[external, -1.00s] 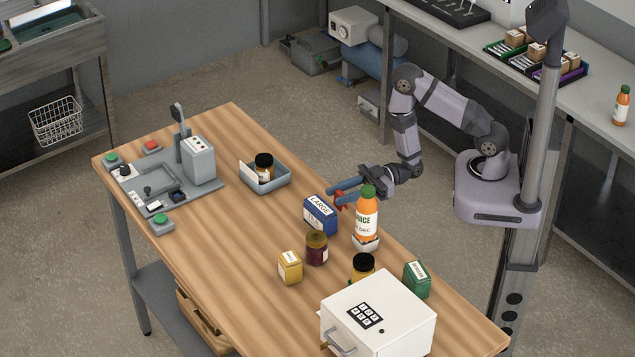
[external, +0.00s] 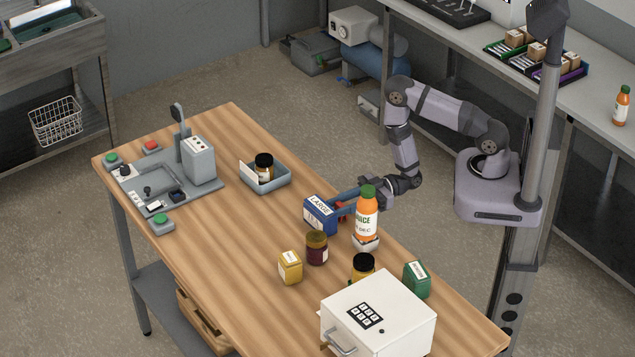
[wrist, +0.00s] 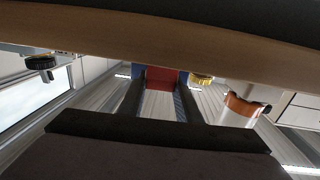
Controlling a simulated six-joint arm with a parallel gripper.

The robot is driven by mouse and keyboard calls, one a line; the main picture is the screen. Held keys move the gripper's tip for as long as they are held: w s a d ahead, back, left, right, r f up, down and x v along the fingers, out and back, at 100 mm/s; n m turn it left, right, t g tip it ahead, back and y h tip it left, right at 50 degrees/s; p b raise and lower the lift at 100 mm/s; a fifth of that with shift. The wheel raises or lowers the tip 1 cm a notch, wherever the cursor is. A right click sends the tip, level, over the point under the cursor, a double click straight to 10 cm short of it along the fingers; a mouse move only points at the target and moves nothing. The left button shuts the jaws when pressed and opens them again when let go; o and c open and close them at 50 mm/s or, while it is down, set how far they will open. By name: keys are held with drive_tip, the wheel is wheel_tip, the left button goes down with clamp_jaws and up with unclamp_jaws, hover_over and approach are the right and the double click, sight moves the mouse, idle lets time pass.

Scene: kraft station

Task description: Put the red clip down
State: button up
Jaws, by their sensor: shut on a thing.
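The red clip (external: 342,209) is mostly hidden in the external view, low behind the blue box and the juice bottle. In the wrist view the red clip (wrist: 161,78) sits between my two fingers. My gripper (external: 346,200) is shut on it, close to the blue box (external: 320,215) marked LARGE. In the wrist view the fingers of my gripper (wrist: 158,100) reach toward the blue box just beyond the clip. Whether the clip touches the table or the box cannot be told.
An orange juice bottle (external: 367,215) with a green cap stands close in front of my gripper. A dark jar (external: 317,248), a yellow box (external: 290,267), a green box (external: 417,279) and a white safe (external: 378,312) stand nearer. A grey tray (external: 283,183) holds a jar. The left front table is clear.

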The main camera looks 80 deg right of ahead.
drive_tip(key=o, duration=1)
drive_tip(key=shift+f, duration=0.1)
drive_tip(key=b+v, duration=0.2)
drive_tip(key=v, duration=0.1)
drive_tip(key=b+v, duration=0.1)
drive_tip(key=v, duration=0.1)
drive_tip(key=shift+d+f, duration=0.1)
drive_tip(key=shift+f, duration=0.25)
drive_tip(key=shift+b+v, duration=0.35)
drive_tip(key=shift+v, duration=0.75)
drive_tip(key=shift+r, duration=0.2)
drive_tip(key=c, duration=0.5)
